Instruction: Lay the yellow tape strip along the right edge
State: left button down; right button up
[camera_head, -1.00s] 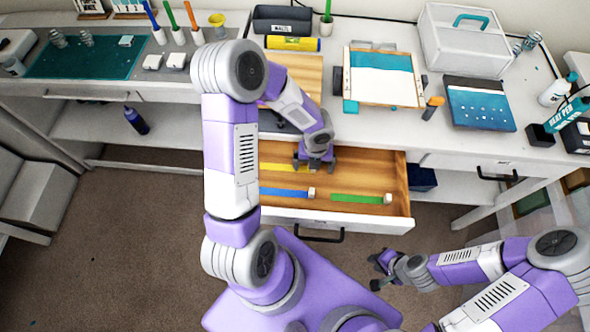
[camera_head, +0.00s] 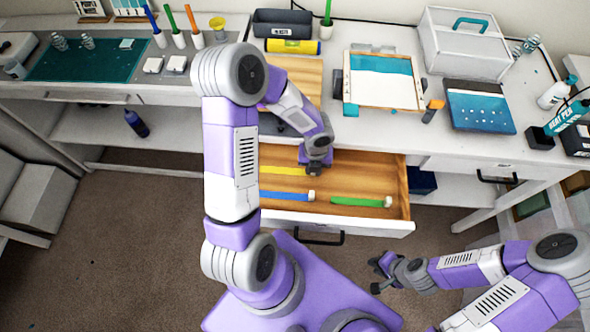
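The yellow tape strip (camera_head: 281,170) lies in the open wooden drawer, behind a blue and a green strip. My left gripper (camera_head: 314,170) is low in the drawer at the strip's right end and covers that end. Its fingers are small and dark here, so I cannot tell whether they are shut on the strip. A wood-framed panel (camera_head: 419,92) with teal and white areas lies on the bench behind the drawer, and its right edge is bare of yellow tape. My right gripper (camera_head: 376,275) is open and empty in front of the drawer, above the floor.
The blue strip (camera_head: 285,196) and green strip (camera_head: 358,201) lie at the drawer's front. An orange-tipped tool (camera_head: 432,110) and a blue panel (camera_head: 478,106) are right of the framed panel. A yellow roll (camera_head: 292,46) and a dark bin (camera_head: 282,21) stand behind.

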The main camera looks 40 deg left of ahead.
pick_arm(q)
jog(key=shift+r+p, duration=1)
notch_tip(320, 180, up, 6)
jog(key=p, duration=0.6)
dwell(0.4)
